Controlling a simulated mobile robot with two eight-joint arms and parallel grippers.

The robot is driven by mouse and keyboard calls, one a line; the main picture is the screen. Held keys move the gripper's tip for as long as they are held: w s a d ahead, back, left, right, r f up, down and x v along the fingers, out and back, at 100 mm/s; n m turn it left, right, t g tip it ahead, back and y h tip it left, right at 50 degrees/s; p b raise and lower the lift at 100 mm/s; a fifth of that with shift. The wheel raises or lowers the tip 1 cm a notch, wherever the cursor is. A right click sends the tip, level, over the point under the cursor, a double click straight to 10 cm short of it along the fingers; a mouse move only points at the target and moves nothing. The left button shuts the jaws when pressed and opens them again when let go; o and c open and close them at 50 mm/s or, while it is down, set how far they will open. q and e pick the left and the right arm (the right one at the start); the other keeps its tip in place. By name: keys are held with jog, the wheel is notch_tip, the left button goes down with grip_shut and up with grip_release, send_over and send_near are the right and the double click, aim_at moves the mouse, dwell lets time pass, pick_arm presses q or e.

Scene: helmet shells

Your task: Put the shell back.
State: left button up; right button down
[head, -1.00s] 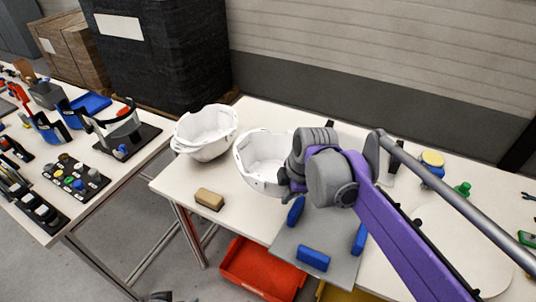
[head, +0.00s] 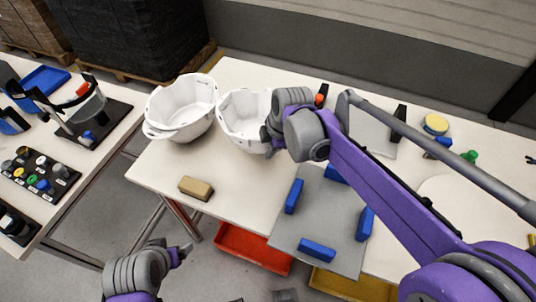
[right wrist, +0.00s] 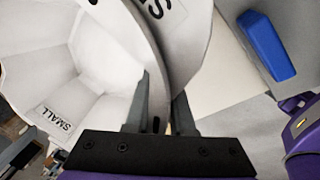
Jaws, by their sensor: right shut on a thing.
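Two white faceted helmet shells are on the table at the back left in the head view. One shell (head: 181,108) stands at the table's left corner. The other shell (head: 238,122) is just right of it, partly hidden by my right gripper (head: 270,140). My right gripper is shut on this shell's rim; in the right wrist view, its fingers (right wrist: 164,110) straddle the wall. A "SMALL" label shows on a white inner surface (right wrist: 85,95). I cannot tell whether the held shell touches the table. My left gripper (head: 183,250) is low, in front of the table, its finger opening unclear.
A grey plate (head: 325,215) with several blue blocks (head: 317,250) lies at the table's front. A tan block (head: 196,188) lies left of it. Red (head: 252,249) and yellow (head: 350,285) bins sit below. A side table (head: 112,130) with stands is at left.

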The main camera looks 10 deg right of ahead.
jog(key=shift+w+f, duration=0.1)
jog(key=shift+f, duration=1.7)
jog(key=c, duration=0.8)
grip_release()
jog(key=shift+f, duration=0.1)
jog(key=shift+o, duration=0.2)
jog(key=p+v, duration=0.1)
jog(key=v, duration=1.1)
jog(key=s+d+f+m, duration=0.1)
jog(key=s+m, duration=0.2)
jog(key=s+d+f+m+t, duration=0.1)
jog(key=s+f+m, duration=0.1)
jog(key=s+m, duration=0.1)
jog(key=s+d+f+m+h, duration=0.1)
jog(key=s+f+m, duration=0.1)
jog(key=s+m, duration=0.1)
jog(key=shift+s, duration=0.4)
jog(key=s+f+m, duration=0.2)
jog(key=m, duration=0.1)
jog(key=s+d+f+m+t, duration=0.1)
jog(key=s+f+m, duration=0.1)
jog(key=s+m, duration=0.1)
jog(key=s+d+f+m, duration=0.1)
jog(key=s+f+m, duration=0.1)
jog(key=s+m, duration=0.1)
jog(key=shift+s+d+f+m+h, duration=0.1)
jog(key=shift+f+m+h, duration=0.2)
jog(key=shift+f+h, duration=0.1)
